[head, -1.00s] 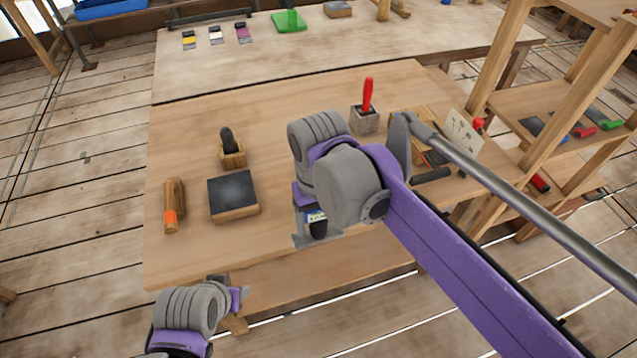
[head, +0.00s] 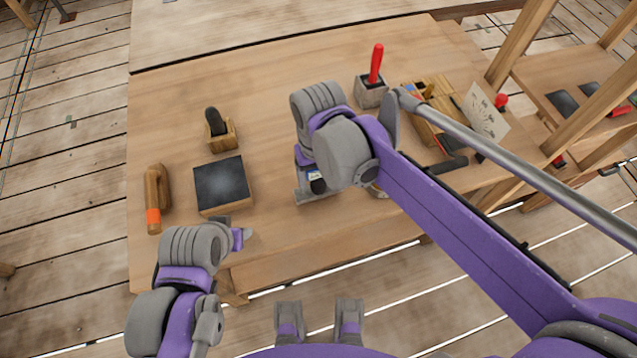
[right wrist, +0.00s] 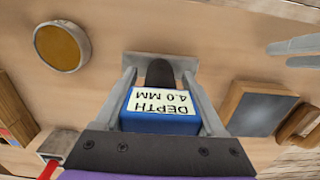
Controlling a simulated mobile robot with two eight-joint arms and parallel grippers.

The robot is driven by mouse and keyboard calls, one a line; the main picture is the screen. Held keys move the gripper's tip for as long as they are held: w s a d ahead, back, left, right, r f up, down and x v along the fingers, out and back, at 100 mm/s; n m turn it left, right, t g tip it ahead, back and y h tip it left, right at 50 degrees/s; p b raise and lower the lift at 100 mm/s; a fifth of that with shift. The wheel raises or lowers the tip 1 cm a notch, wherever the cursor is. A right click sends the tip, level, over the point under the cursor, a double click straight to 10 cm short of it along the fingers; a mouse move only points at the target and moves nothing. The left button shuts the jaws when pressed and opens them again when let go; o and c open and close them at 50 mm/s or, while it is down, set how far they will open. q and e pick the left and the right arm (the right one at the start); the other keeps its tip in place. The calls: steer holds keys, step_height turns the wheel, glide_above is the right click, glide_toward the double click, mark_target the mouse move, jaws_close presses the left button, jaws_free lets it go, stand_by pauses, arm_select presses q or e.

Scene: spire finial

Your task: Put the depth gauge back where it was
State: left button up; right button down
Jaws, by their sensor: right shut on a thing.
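The depth gauge (right wrist: 160,108) is a blue block with a white label reading "DEPTH 4.0 MM", a dark rounded part and a grey base plate. My right gripper (right wrist: 161,82) is shut on it, one finger on each side. In the head view the gauge (head: 316,186) shows below my right wrist, over the front middle of the workbench (head: 270,235); my arm partly hides it. I cannot tell whether its plate touches the bench. My left gripper (head: 243,238) is near the bench's front edge, holding nothing visible; its jaw opening is unclear.
Left of the gauge are a dark-topped block (head: 221,184), a wooden tool with an orange band (head: 153,195) and a dark-handled tool in a wooden holder (head: 220,130). A round amber-topped tin (right wrist: 62,46) is close by. A red-handled tool (head: 376,63) stands behind right.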

mark_target(319, 186)
arm_select(q)
steer(key=shift+f, duration=0.2)
arm_select(e)
steer(key=shift+f, duration=1.5)
arm_select(q)
steer(key=shift+f, duration=0.1)
arm_select(e)
steer(key=shift+f, duration=0.15)
jaws_free()
arm_select(q)
steer(key=shift+r, duration=0.2)
arm_select(e)
steer(key=shift+r, duration=0.3)
arm_select(q)
steer(key=shift+w+r+p, duration=0.15)
steer(key=shift+r+p, duration=0.35)
steer(key=shift+r, duration=0.15)
arm_select(e)
step_height(319, 186, up, 12)
steer(key=shift+f, duration=0.1)
steer(key=s+d+f+m+t, duration=0.1)
steer(key=s+d+f+t, duration=0.1)
steer(key=s+d+f, duration=0.3)
steer(key=s+d+f+m+t, duration=0.2)
steer(key=s+d+f, duration=0.3)
steer(key=d, duration=0.7)
step_height(319, 186, down, 3)
steer(key=shift+d+r+m+t, duration=0.15)
steer(key=shift+d+m+t, duration=0.2)
steer(key=shift+t, duration=0.25)
